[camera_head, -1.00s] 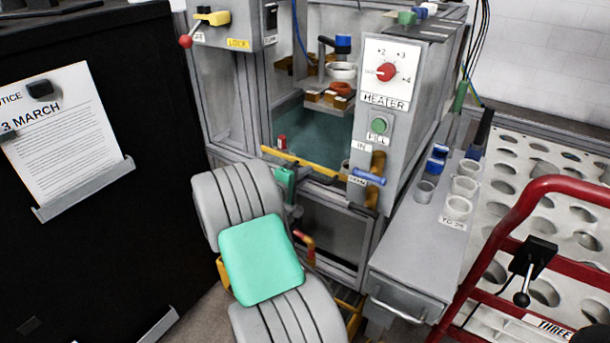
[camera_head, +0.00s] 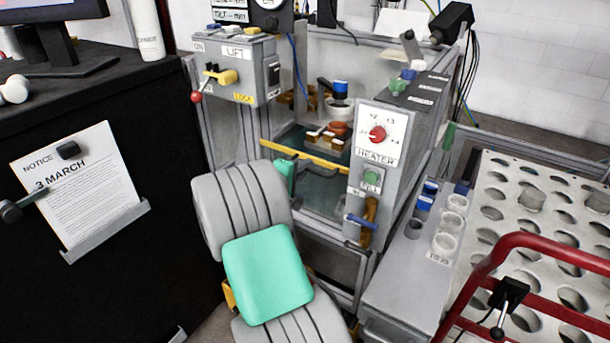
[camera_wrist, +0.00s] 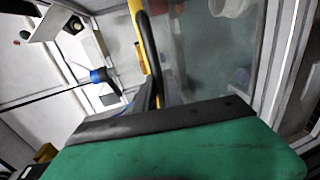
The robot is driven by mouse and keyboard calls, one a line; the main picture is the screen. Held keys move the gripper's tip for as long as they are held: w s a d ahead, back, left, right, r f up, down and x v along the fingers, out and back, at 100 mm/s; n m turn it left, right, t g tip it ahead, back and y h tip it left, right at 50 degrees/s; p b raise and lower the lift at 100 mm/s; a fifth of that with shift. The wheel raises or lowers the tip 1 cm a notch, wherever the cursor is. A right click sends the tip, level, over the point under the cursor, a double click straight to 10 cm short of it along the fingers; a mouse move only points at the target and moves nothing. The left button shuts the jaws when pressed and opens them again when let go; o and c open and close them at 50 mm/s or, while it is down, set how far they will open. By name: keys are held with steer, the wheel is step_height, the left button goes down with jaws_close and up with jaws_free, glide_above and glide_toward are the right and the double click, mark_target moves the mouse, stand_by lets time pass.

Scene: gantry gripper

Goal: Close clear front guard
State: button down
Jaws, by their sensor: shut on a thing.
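The clear front guard (camera_head: 318,190) is a see-through panel on the front of the grey machine, with a yellow bar (camera_head: 318,157) along its top edge. It stands partly up, covering the lower part of the opening; the space above the bar is open. My gripper (camera_head: 284,172) is at the left part of the bar and is shut on it, its green finger showing; my grey arm hides the rest. In the wrist view, the yellow bar (camera_wrist: 141,30) and clear panel (camera_wrist: 205,60) lie beyond the green finger (camera_wrist: 180,145). The exact contact is hidden.
The heater box (camera_head: 378,150) stands just right of the opening, and the lift box (camera_head: 236,68) above left. A cup-holding shelf (camera_head: 405,265) and red rail (camera_head: 490,265) are at right. A black cabinet (camera_head: 60,270) stands left. Small pots (camera_head: 335,132) sit inside the machine.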

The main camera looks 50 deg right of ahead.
step_height(320, 180, up, 16)
steer(key=p, duration=0.8)
steer(key=shift+f+p, duration=0.2)
steer(key=shift+p, duration=0.1)
steer(key=shift+r, duration=0.1)
steer(key=c, duration=1.8)
jaws_free()
steer(key=o, duration=0.3)
steer(key=shift+o, duration=0.2)
steer(key=v, duration=0.7)
steer(key=shift+a, duration=0.4)
